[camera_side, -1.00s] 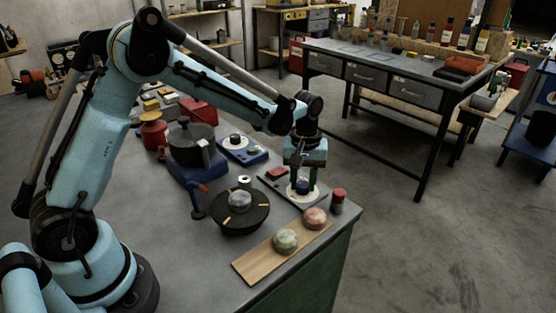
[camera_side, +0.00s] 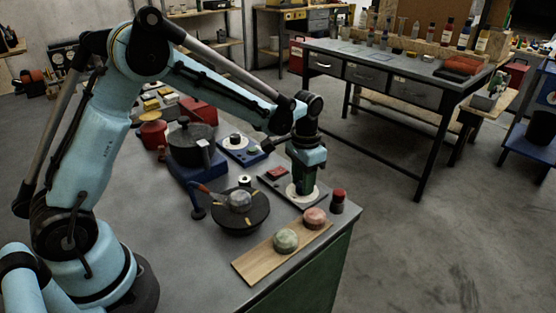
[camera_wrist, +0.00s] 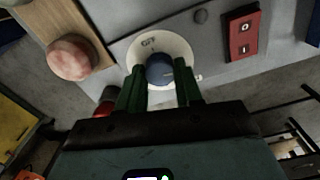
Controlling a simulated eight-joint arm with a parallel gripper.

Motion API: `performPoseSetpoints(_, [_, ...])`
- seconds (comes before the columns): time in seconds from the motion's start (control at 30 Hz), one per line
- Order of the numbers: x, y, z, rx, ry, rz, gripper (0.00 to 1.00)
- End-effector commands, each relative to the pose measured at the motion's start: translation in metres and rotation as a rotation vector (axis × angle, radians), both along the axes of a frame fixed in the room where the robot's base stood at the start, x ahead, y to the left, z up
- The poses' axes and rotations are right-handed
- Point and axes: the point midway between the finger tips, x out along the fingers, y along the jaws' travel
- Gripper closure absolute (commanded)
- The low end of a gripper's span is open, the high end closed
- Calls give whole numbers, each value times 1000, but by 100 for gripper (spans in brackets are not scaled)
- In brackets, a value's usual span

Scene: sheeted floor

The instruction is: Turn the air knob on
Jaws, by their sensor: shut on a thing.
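The blue air knob (camera_wrist: 158,68) stands on a round white dial (camera_wrist: 147,44) with dark lettering that seems to read OFF. The dial sits on a grey panel, and its white rim also shows in the side view (camera_side: 291,191). My gripper (camera_side: 303,187) points straight down over the dial. In the wrist view its green fingers (camera_wrist: 159,76) are shut on the knob from both sides. In the side view the fingers overlap edge-on and hide the knob.
A red switch (camera_wrist: 242,32) is on the same panel. A red-topped cylinder (camera_side: 338,200) stands close to the right. A wooden board (camera_side: 258,261) with a green ball (camera_side: 285,240) and a pink ball (camera_side: 315,218) lies in front. A dark round disc (camera_side: 257,213) is to the left.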

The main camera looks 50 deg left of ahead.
Motion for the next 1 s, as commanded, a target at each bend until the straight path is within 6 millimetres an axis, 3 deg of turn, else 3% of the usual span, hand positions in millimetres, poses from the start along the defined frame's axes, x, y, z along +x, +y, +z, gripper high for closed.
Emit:
performPoseSetpoints(0.4, [0, 0, 0, 1, -1, -260, 95])
performPoseSetpoints(1.0, [1, 0, 0, 0, -2, -330, 95])
